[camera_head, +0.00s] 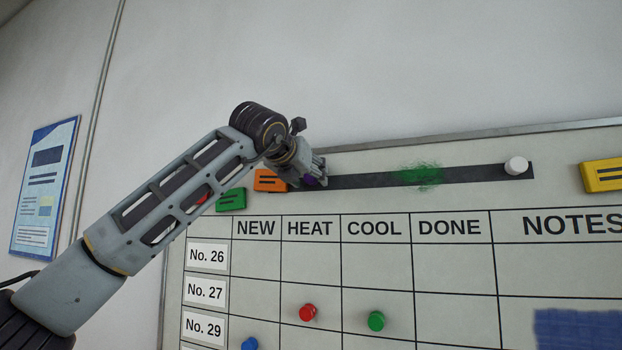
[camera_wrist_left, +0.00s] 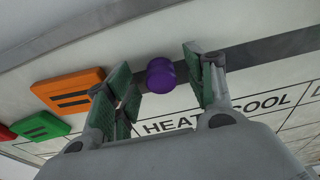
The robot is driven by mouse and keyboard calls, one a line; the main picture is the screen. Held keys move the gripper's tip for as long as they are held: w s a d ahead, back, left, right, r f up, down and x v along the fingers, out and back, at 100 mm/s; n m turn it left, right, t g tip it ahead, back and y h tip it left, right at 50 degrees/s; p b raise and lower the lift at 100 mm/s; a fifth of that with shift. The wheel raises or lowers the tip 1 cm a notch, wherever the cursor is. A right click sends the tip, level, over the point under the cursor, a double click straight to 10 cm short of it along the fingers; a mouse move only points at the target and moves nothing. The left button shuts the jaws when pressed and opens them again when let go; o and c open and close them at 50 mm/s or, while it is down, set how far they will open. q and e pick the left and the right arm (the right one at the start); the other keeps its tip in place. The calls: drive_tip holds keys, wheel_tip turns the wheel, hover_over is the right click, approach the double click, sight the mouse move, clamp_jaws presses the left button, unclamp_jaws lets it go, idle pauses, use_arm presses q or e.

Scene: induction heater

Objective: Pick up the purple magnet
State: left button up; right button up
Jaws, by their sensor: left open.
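The purple magnet (camera_wrist_left: 161,75) sits on a dark strip near the top of the whiteboard, above the HEAT label. In the left wrist view it shows between the two spread green-padded fingers of my left gripper, with a gap visible on both sides. In the head view my left gripper (camera_head: 314,172) is at the left end of the strip, and only a little of the purple magnet shows (camera_head: 311,182). The gripper is open and holds nothing. My right gripper is not in view.
An orange magnet (camera_head: 270,181) and a green one (camera_head: 231,200) sit just left of the gripper. A white magnet (camera_head: 516,166) is at the strip's right end; a yellow one (camera_head: 602,176) is beyond. Red (camera_head: 307,313) and green (camera_head: 376,321) round magnets sit lower.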

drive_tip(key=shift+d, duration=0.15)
use_arm(q)
drive_tip(key=c, duration=0.8)
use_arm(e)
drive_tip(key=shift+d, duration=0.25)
use_arm(q)
drive_tip(key=shift+r, duration=0.15)
drive_tip(key=shift+c, duration=0.2)
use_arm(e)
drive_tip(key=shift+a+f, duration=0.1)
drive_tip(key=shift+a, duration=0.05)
use_arm(q)
drive_tip(key=shift+r, duration=3.35)
drive_tip(key=f+b+v, duration=0.3)
drive_tip(key=b+v, duration=0.3)
drive_tip(key=v, duration=1.3)
drive_tip(key=shift+s+a, duration=0.25)
drive_tip(key=shift+s, duration=0.35)
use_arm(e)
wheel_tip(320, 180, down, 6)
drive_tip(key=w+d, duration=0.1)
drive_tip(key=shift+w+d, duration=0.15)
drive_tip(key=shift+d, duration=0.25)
use_arm(q)
drive_tip(key=shift+s+b, duration=0.15)
drive_tip(key=shift+b, duration=0.15)
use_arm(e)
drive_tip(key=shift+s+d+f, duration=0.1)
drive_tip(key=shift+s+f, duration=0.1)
